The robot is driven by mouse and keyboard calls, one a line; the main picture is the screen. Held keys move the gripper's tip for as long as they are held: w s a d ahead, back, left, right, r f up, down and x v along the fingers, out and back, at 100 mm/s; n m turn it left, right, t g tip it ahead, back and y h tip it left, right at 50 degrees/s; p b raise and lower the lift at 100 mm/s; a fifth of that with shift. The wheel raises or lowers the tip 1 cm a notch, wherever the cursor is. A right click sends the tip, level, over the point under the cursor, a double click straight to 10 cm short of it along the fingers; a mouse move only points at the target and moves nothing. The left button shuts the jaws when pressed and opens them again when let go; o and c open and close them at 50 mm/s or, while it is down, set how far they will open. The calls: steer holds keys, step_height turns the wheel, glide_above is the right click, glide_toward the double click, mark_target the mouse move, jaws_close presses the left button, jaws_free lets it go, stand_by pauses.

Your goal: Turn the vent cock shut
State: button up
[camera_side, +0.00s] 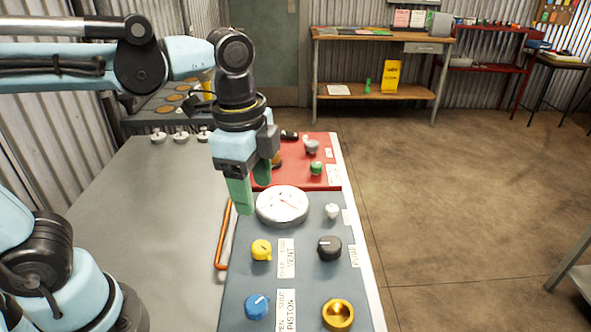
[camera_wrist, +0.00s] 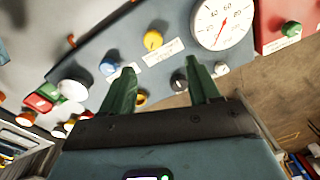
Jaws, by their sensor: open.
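The vent cock is a yellow knob (camera_side: 261,250) on the grey-blue panel (camera_side: 300,225), left of a white label (camera_side: 286,258) reading VENT with small OPEN and SHUT marks. Which mark it points to is too small to tell. It also shows in the wrist view as a yellow knob (camera_wrist: 152,40), beyond my fingertips. My gripper (camera_side: 252,190) is open and empty, its green fingers apart, above the panel's far left by the gauge and clear of the knob. In the wrist view my gripper's fingers (camera_wrist: 162,68) have nothing between their tips.
A round white gauge (camera_side: 282,205) lies beyond the yellow knob. A blue knob (camera_side: 257,306), black knob (camera_side: 329,248) and brass wheel (camera_side: 338,314) stand nearby. An orange rail (camera_side: 222,240) runs along the panel's left edge. The grey table (camera_side: 160,230) left of it is clear.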

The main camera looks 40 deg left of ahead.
mark_target(261, 246)
steer(key=shift+m+g, duration=0.4)
steer(key=shift+m, duration=0.4)
steer(key=f, duration=0.7)
steer(key=d+f, duration=0.1)
steer(key=f, duration=0.3)
steer(key=shift+s+f, duration=0.15)
steer(key=shift+f, duration=0.1)
steer(key=shift+c, duration=0.3)
steer(key=c, duration=1)
